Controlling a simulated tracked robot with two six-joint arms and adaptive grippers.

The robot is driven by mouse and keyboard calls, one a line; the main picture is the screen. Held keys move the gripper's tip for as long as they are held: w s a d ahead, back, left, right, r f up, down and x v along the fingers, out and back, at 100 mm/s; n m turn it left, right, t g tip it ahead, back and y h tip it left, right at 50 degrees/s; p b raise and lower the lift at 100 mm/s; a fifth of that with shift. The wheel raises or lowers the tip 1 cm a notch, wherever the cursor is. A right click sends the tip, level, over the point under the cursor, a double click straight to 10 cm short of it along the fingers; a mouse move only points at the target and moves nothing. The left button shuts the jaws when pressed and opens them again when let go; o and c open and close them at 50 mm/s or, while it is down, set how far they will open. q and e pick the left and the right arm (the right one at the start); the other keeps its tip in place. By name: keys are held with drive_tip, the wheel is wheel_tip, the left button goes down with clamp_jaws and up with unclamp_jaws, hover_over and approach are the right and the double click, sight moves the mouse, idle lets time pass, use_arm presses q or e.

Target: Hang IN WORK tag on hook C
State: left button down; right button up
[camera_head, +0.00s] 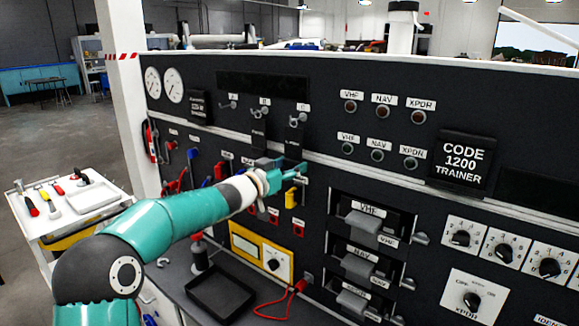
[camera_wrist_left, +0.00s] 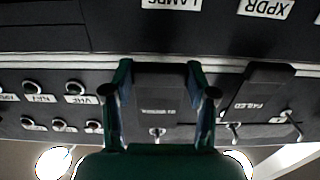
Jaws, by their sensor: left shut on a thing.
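The IN WORK tag (camera_wrist_left: 160,97) is a dark plate between the two teal fingers of my left gripper (camera_wrist_left: 160,95), which is shut on it. In the head view my left gripper (camera_head: 284,176) is close to the panel, below hook C (camera_head: 298,118). The tag (camera_head: 293,149) shows dark just above the fingers, under that hook. In the wrist view, seen upside down, a hook (camera_wrist_left: 157,132) shows just past the tag's upper end. I cannot tell whether the tag is on it. The FAILED tag (camera_wrist_left: 258,90) is beside it.
Hooks A (camera_head: 233,102) and B (camera_head: 265,108) are left of C. Coloured switches (camera_head: 220,171) line the panel below. A black tray (camera_head: 220,296) lies on the bench, and a white cart (camera_head: 75,215) stands at left.

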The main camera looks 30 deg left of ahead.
use_arm(q)
drive_tip(key=shift+c, duration=1.3)
unclamp_jaws()
drive_tip(key=shift+o, duration=0.8)
drive_tip(key=shift+s+a+b, duration=0.15)
drive_tip(key=shift+s+b, duration=0.35)
drive_tip(key=shift+s, duration=0.75)
drive_tip(key=shift+s+a, duration=0.15)
drive_tip(key=shift+s, duration=2.15)
